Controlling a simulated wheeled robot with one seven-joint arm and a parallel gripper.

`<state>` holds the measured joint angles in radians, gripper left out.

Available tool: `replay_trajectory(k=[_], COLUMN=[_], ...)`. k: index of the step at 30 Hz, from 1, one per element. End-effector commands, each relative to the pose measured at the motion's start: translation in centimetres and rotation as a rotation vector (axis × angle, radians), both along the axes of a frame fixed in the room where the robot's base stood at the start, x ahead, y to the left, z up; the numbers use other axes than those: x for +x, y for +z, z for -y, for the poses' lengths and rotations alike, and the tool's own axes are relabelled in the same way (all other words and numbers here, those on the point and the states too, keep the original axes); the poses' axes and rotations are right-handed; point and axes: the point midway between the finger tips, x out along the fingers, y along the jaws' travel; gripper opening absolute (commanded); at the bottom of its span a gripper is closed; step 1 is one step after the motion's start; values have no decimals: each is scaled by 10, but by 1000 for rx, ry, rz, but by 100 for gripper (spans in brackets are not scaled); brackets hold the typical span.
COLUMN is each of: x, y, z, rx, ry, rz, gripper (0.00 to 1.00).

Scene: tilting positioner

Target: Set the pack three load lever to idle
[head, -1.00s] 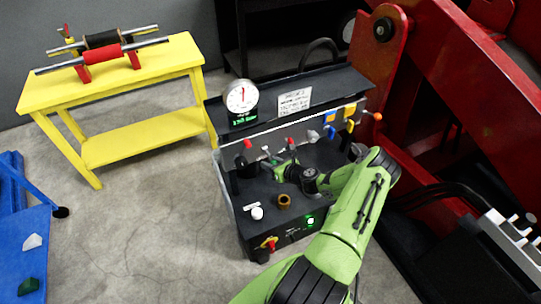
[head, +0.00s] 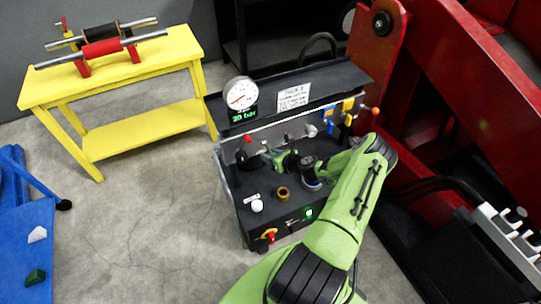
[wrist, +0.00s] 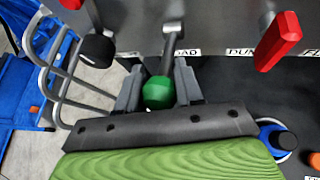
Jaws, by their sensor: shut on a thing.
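The load lever shows in the wrist view as a grey metal shaft ending in a green ball knob (wrist: 158,93). A partly covered label reading "OAD" (wrist: 186,52) lies beside its shaft. My gripper (wrist: 160,82) has one finger on each side of the knob and is shut on it. In the head view my gripper (head: 275,160) is over the upper face of the dark console (head: 237,211), and the knob is largely hidden. A placard (head: 293,98) on the console reads "PACK 3".
A red handle (wrist: 279,41) by a "DUMP" label stands to the right of the load lever. A black knob (wrist: 97,50) and grey rails are on the left. The gauge (head: 239,94) stands on the console. Red machinery (head: 468,85) crowds the right; open floor lies left.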

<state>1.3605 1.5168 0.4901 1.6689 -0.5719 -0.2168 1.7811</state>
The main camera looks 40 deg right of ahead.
Motion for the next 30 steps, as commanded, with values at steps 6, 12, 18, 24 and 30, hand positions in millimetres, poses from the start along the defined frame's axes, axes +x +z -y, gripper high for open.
replay_trajectory(k=[6, 12, 18, 24, 30], x=[6, 6, 6, 6, 4], y=[12, 12, 12, 11, 8], z=[4, 4, 5, 4, 2], rx=[-10, -11, -12, -10, -5], ry=[-3, -4, -4, -4, -2], rz=[32, 31, 31, 30, 23], gripper=[0, 0, 0, 50, 60])
